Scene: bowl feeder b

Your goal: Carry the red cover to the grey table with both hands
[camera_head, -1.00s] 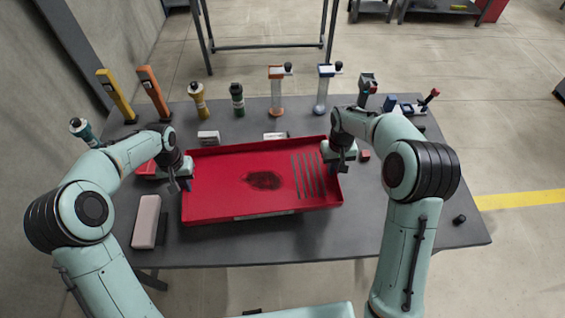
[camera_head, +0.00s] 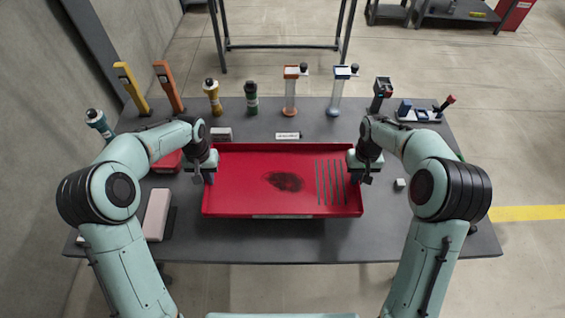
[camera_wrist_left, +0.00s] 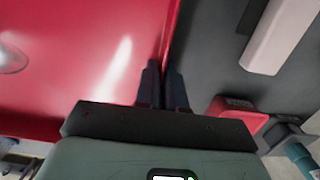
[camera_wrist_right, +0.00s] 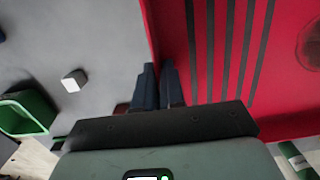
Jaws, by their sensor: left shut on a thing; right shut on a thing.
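The red cover (camera_head: 250,185), a shallow tray-like piece with a dark smudge and several slots at its right, is level over the dark grey table (camera_head: 280,245). A dark band shows below its front edge; I cannot tell how far it is from the tabletop. My left gripper (camera_head: 209,178) is shut on its left wall, and the left wrist view shows the fingers (camera_wrist_left: 161,80) astride that rim. My right gripper (camera_head: 363,177) is shut on the right wall, with the fingers (camera_wrist_right: 157,82) on the rim beside the slots.
A pale pink block (camera_head: 156,214) lies left of the cover, with a red box (camera_head: 166,162) behind it. Several upright tools and two stands (camera_head: 290,92) line the back. A small white block (camera_head: 399,184) lies to the right. An empty frame (camera_head: 285,46) stands behind the table.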

